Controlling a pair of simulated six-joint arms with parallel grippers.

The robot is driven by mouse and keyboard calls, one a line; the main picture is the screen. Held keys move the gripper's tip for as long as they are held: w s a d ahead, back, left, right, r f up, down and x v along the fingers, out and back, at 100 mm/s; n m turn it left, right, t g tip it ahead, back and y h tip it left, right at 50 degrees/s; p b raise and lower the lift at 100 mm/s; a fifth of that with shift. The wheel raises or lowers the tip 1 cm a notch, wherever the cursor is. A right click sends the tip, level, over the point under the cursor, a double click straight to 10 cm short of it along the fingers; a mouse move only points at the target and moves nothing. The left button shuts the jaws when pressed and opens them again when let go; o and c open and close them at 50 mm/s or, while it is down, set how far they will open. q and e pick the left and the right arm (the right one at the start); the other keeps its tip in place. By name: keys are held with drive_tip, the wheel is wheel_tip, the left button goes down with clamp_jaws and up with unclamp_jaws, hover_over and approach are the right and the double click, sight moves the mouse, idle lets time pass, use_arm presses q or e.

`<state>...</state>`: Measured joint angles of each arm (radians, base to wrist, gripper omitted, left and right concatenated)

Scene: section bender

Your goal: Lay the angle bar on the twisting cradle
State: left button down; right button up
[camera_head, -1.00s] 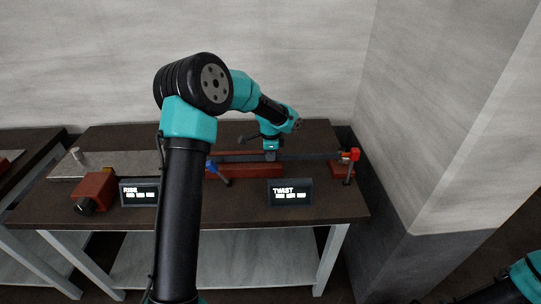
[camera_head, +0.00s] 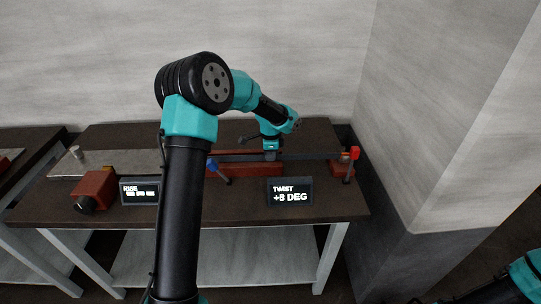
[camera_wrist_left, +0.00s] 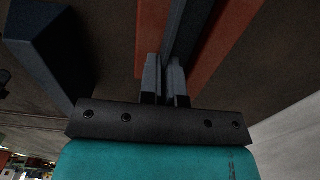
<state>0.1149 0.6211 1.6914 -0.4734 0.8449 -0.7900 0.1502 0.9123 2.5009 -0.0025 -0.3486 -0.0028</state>
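The angle bar (camera_head: 318,156) is a long dark grey bar running left to right along the top of the red twisting cradle (camera_head: 250,171). It appears to rest on the cradle, though the contact is partly hidden by my arm. My left gripper (camera_head: 270,156) points down at the middle of the bar. In the left wrist view my fingertips (camera_wrist_left: 164,82) are close together on the bar (camera_wrist_left: 183,35), with the red cradle (camera_wrist_left: 152,35) below. The TWIST display (camera_head: 290,191) reads +8 DEG. My right gripper is not in view.
A blue-handled clamp (camera_head: 218,171) stands at the cradle's left and a red-topped post (camera_head: 350,164) at its right. The RISE display (camera_head: 140,191), a red block (camera_head: 96,189) and a grey plate (camera_head: 120,164) lie to the left. A wall closes off the right.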

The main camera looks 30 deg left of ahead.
use_arm(q)
drive_tip(key=shift+f, duration=0.2)
idle(0.4)
drive_tip(key=c, duration=1.2)
unclamp_jaws()
drive_tip(key=shift+c, duration=0.2)
wheel_tip(320, 180, up, 17)
drive_tip(key=shift+r, duration=0.2)
